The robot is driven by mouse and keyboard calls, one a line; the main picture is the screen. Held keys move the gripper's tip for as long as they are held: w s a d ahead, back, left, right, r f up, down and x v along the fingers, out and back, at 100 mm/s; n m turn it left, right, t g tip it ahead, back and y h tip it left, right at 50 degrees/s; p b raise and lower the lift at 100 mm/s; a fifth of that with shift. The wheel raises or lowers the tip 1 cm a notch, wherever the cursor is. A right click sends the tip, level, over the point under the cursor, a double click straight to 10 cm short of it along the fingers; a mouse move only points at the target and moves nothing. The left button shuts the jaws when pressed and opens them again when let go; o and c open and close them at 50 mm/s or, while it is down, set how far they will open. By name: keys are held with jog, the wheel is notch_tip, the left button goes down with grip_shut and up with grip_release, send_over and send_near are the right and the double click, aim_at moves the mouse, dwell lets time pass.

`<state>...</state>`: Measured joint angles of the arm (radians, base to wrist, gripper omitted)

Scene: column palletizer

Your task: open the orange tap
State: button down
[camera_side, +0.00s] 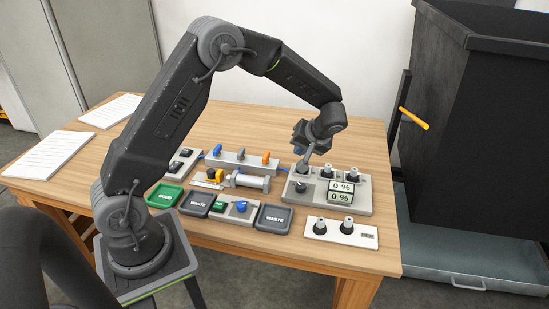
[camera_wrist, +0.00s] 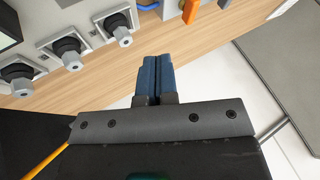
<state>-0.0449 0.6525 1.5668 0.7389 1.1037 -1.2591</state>
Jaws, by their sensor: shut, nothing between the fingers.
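The orange tap (camera_side: 266,156) is at the right end of a grey manifold block (camera_side: 228,166) on the table, beside a grey tap (camera_side: 240,154) and a blue tap (camera_side: 217,150). Its orange handle appears upright in the side view. In the wrist view an orange handle (camera_wrist: 190,10) shows at the top edge, partly cut off. My gripper (camera_side: 299,131) is above the table, up and to the right of the orange tap and apart from it. In the wrist view its blue fingers (camera_wrist: 157,75) are together and empty.
A grey panel with black knobs and percent displays (camera_side: 341,197) stands right of the manifold. Papers (camera_side: 48,154) lie at left. A dark bin (camera_side: 475,130) stands right of the table.

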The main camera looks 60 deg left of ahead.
aim_at(266, 161)
jog(key=x, duration=1)
jog(key=shift+s+a+f, duration=0.1)
jog(key=shift+a+f, duration=0.05)
jog(key=shift+s+a, duration=0.85)
jog(key=shift+s, duration=0.05)
jog(key=shift+s+a, duration=0.4)
jog(key=shift+s, duration=0.05)
jog(key=shift+s+m+t, duration=0.35)
jog(key=shift+m+t, duration=0.35)
jog(key=shift+m, duration=0.3)
jog(key=shift+s+m+t, duration=0.35)
jog(key=shift+m+t, duration=0.35)
jog(key=shift+m, duration=0.4)
jog(key=m+t, duration=0.1)
jog(key=s+m+t+h, duration=0.1)
jog(key=m, duration=0.1)
jog(key=shift+a+m, duration=0.2)
jog(key=shift+m, duration=0.1)
jog(key=shift+s+a, duration=0.5)
jog(key=shift+s, duration=0.05)
jog(key=shift+w, duration=0.1)
